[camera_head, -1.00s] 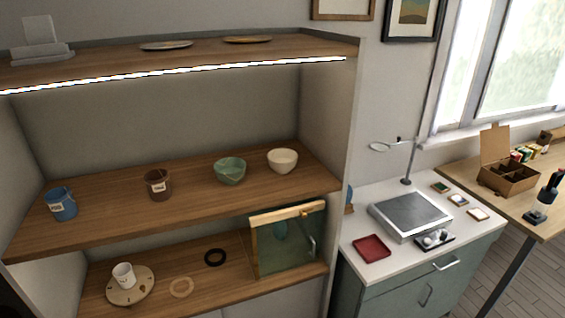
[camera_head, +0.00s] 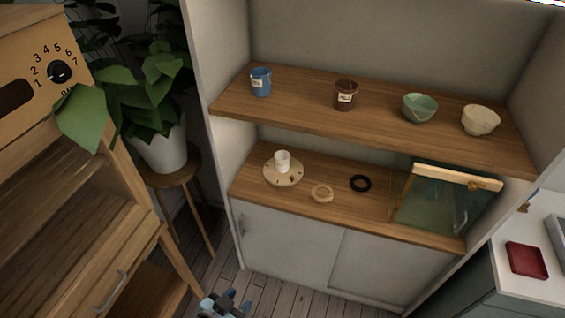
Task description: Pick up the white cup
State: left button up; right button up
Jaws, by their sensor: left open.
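The white cup (camera_head: 282,161) stands upright on a round, light wooden disc (camera_head: 271,177) with several small dark marks near its rim. The disc lies on the lower shelf (camera_head: 334,172) of the cabinet, toward its left end. My left gripper (camera_head: 226,303) is at the bottom edge of the view, low in front of the cabinet and well away from the cup. It is open, and I see nothing between its fingers. My right gripper is not in view.
A tan ring (camera_head: 321,201), a black ring (camera_head: 352,181) and a glass-fronted frame (camera_head: 425,203) are right of the cup. A blue bucket (camera_head: 261,84), brown pot (camera_head: 346,100), green bowl (camera_head: 419,110) and cream bowl (camera_head: 480,123) stand on the shelf above. A potted plant (camera_head: 163,147) stands left.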

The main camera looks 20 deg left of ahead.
aim_at(281, 158)
jog(key=i+j+u, duration=0.1)
jog(key=i+u, duration=0.65)
jog(key=i+l+u, duration=0.2)
jog(key=i+u, duration=0.2)
